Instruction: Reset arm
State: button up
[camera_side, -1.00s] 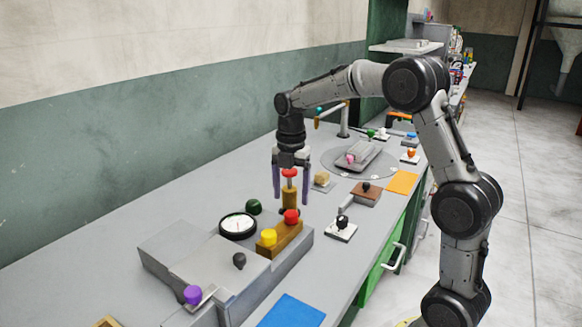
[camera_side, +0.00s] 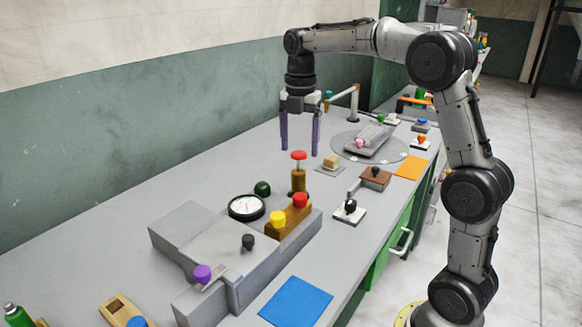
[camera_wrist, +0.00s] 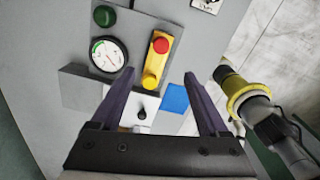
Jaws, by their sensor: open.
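My gripper (camera_side: 300,150) is open and empty, with its two purple fingers pointing down above the bench. In the side view its fingertips are just above a brass post with a red cap (camera_side: 299,157) and do not touch it. In the wrist view my gripper (camera_wrist: 160,88) also shows open, with nothing held between the fingers. Below it are a grey press block (camera_side: 210,245) with a yellow knob (camera_side: 278,218), a red knob (camera_side: 300,200), a black knob (camera_side: 248,242) and a purple knob (camera_side: 202,273).
A round dial gauge (camera_side: 247,207) and a dark green knob (camera_side: 262,188) are by the block. A blue mat (camera_side: 296,301) lies in front. A round plate (camera_side: 398,149) bears a grey fixture (camera_side: 372,138). The bench's back left (camera_side: 110,205) is clear.

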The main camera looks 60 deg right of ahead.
jog(key=s+a+r+m+t, duration=0.25)
jog(key=s+a, duration=0.25)
jog(key=s, duration=0.3)
jog(key=s+a+r+m+t, duration=0.1)
jog(key=s+a+r, duration=0.35)
jog(key=s, duration=0.25)
jog(key=s+a+f+m+t, duration=0.2)
jog(key=s+f+m, duration=0.7)
jog(key=m, duration=0.8)
jog(key=shift+a+f, duration=0.15)
jog(key=shift+f, duration=0.95)
jog(key=shift+c, duration=0.3)
